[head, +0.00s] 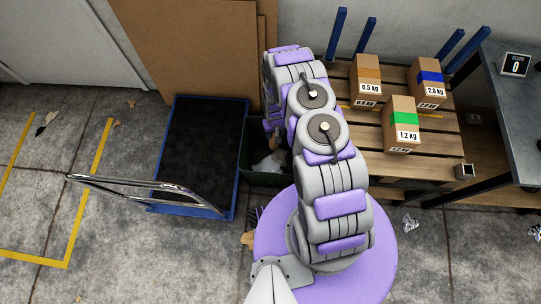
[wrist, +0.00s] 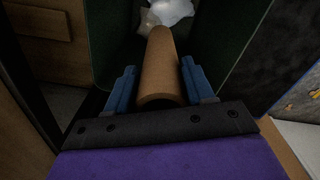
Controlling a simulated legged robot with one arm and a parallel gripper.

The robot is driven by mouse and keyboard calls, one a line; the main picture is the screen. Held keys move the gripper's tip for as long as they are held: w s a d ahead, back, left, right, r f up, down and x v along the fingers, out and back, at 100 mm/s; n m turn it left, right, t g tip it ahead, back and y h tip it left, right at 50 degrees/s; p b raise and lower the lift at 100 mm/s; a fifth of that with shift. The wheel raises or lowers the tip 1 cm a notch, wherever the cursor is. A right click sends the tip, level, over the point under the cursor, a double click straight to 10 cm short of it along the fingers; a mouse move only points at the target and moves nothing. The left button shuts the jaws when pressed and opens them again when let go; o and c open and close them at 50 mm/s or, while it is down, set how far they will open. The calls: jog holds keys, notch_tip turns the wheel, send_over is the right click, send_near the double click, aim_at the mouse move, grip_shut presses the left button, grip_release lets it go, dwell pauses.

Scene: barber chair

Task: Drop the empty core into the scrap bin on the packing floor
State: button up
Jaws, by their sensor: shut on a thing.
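The empty core (wrist: 160,65) is a brown cardboard tube. In the wrist view it lies between the blue fingers of my gripper (wrist: 158,88), which is shut on it. The core's far end points into the dark green scrap bin (wrist: 105,40), over pale crumpled scrap (wrist: 172,10). In the head view the bin (head: 265,179) stands on the floor, partly hidden behind my arm. My gripper and the core are hidden behind my arm in that view.
A flat trolley (head: 200,150) with a chrome handle stands left of the bin. Cardboard sheets (head: 190,45) lean on the wall behind. A pallet (head: 435,160) with boxes (head: 402,125) and a dark table (head: 520,110) stand to the right. Open floor lies at the left front.

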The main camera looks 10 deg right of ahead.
jog(key=shift+d+f, duration=0.15)
jog(key=shift+f, duration=0.2)
jog(key=o, duration=1.5)
jog(key=shift+r, duration=0.1)
notch_tip(320, 180, up, 17)
jog(key=p, duration=0.4)
